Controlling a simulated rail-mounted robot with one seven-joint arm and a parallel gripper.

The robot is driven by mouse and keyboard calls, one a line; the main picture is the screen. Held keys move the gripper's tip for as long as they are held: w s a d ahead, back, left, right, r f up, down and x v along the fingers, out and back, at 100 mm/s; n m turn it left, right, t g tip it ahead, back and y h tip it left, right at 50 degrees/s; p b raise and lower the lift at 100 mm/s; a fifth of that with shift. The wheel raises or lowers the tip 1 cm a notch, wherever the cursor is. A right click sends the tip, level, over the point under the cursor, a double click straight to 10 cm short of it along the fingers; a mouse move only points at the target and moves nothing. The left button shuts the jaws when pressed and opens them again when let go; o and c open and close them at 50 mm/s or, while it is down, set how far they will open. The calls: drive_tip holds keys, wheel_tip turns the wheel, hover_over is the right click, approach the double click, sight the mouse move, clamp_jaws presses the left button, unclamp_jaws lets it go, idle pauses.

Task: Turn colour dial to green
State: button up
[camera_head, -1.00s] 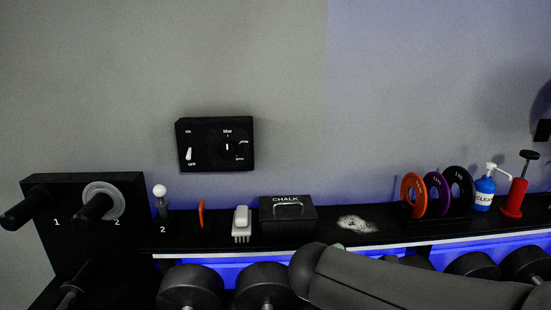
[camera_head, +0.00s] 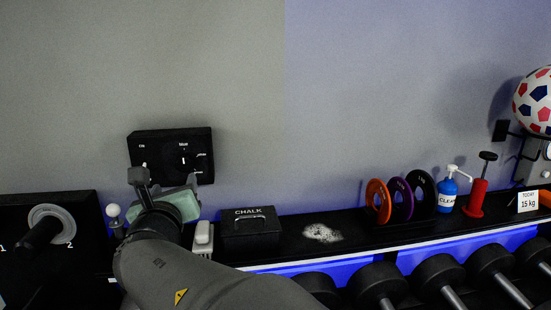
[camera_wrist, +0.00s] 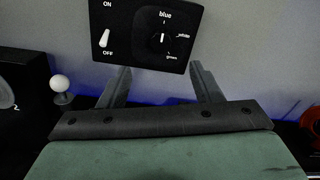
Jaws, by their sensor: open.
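The black control panel (camera_head: 170,146) hangs on the grey wall and also shows at the top of the wrist view (camera_wrist: 127,32). Its dark round dial (camera_wrist: 160,42) has a white mark pointing up at the word "blue". A "white" label sits to the dial's right and "green" at its lower right. The dial also shows in the head view (camera_head: 184,160). My gripper (camera_wrist: 160,68) is open and empty, its fingers spread below the panel, apart from the dial. In the head view my gripper (camera_head: 168,178) overlaps the panel's lower edge.
A white ON/OFF switch (camera_wrist: 105,38) sits left of the dial on the same panel. Below, the shelf holds a white-knobbed post (camera_head: 113,211), a white brush (camera_head: 203,236) and a chalk box (camera_head: 248,232). Wall around the panel is bare.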

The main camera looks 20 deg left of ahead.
sight(183, 163)
drive_tip(key=p+x, duration=0.2)
drive_tip(key=x, duration=0.9)
drive_tip(key=shift+w+f, duration=0.1)
drive_tip(key=shift+w, duration=0.3)
drive_tip(key=c, duration=1)
